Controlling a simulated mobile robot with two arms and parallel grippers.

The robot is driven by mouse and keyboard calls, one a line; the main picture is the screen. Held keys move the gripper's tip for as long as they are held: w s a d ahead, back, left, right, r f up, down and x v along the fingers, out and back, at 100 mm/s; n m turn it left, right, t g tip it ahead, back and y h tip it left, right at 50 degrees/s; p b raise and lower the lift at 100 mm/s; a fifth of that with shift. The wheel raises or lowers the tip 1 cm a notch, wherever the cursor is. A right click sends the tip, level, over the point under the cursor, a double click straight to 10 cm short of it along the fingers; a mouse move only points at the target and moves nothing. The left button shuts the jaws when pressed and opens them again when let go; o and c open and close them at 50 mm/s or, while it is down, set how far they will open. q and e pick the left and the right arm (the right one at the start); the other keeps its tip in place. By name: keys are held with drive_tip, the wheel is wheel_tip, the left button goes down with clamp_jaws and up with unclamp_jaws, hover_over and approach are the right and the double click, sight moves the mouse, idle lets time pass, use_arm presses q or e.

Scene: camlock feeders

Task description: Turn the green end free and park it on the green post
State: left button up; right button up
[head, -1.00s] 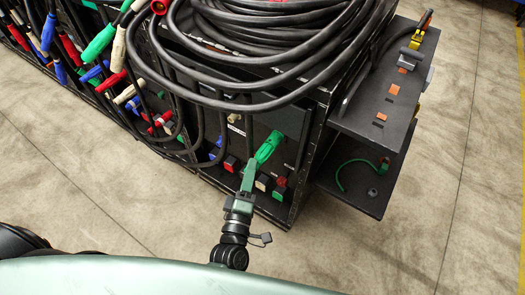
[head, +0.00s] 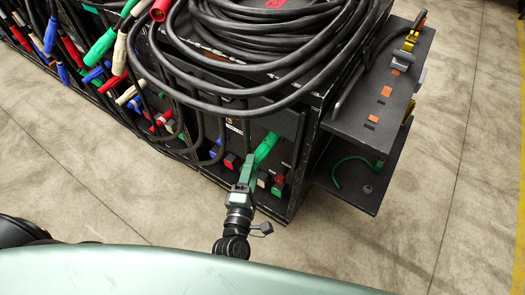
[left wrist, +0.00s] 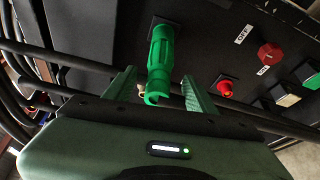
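The green end (head: 265,148) is a ribbed green connector on the black panel at the near end of the case. In the left wrist view the green end (left wrist: 160,60) has its upper end against the panel and its lower end towards me. My left gripper (head: 246,172) is close to it in the head view. In the left wrist view my left gripper (left wrist: 158,90) is open, one finger on each side of the connector, with gaps showing. My right gripper is not in view. I cannot clearly make out a green post.
A red knob (left wrist: 270,54) and a smaller red fitting (left wrist: 225,87) are right of the connector. Thick black cables (head: 270,85) loop above the panel. A side shelf (head: 385,85) carries orange squares; a green curved piece (head: 345,165) lies on the lower shelf (head: 365,195). The floor is clear.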

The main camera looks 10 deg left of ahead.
use_arm(q)
drive_tip(key=shift+s+a+f, duration=0.1)
drive_tip(key=shift+s, duration=0.3)
drive_tip(key=s, duration=0.7)
drive_tip(key=shift+d+r+b, duration=0.2)
drive_tip(key=shift+r+b, duration=0.1)
drive_tip(key=shift+b, duration=0.1)
drive_tip(key=shift+o, duration=0.5)
